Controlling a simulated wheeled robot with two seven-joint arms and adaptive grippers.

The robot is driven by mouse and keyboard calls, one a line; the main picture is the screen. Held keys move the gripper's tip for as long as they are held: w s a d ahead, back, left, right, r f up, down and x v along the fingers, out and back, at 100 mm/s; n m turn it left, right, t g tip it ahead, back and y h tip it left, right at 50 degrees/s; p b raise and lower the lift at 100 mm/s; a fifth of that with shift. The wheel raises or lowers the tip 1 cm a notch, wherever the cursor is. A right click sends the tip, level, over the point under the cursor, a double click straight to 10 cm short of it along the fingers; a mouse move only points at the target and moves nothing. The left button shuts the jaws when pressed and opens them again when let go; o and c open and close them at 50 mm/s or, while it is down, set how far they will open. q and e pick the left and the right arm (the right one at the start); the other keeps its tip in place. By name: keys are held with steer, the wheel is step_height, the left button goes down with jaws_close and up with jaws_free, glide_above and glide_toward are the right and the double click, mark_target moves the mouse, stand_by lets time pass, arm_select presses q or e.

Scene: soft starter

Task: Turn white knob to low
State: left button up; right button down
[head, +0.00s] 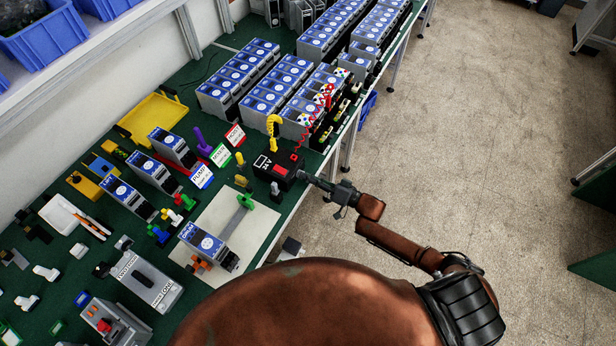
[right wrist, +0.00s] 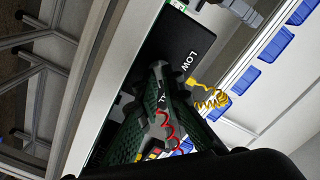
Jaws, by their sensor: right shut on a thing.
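A black box with a red and white marked top (head: 277,168) stands near the table's right edge in the head view. In the right wrist view its dark face (right wrist: 165,50) carries the white word LOW, and part of another word shows by the fingers. My right gripper (head: 308,179) reaches the box's right side from over the floor. In the right wrist view my right gripper (right wrist: 160,73) is shut at that face, on what appears to be the white knob. The fingers hide the knob, so its pointing direction cannot be told. My left gripper is not in view.
Yellow (head: 273,124) and red (head: 314,123) coiled cables rise by the box. Rows of grey and blue units (head: 240,75) stand behind it. A unit on a pale mat (head: 252,215) is nearer. Open floor (head: 480,150) lies to the right of the table.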

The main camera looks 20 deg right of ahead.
steer(key=shift+n, duration=0.3)
steer(key=n, duration=0.4)
steer(key=shift+n, duration=0.3)
steer(key=n, duration=0.4)
steer(key=shift+b, duration=0.4)
steer(key=n+b, duration=0.1)
steer(key=n, duration=0.4)
steer(key=shift+s+f, duration=0.1)
steer(key=shift+f, duration=0.05)
steer(key=shift+n+b, duration=0.55)
steer(key=shift+n, duration=1.25)
steer(key=c, duration=2.1)
jaws_free()
steer(key=shift+a, duration=0.1)
steer(key=shift+s+d, duration=0.15)
steer(key=shift+d, duration=0.05)
steer(key=v, duration=1.1)
steer(key=shift+s+d, duration=0.2)
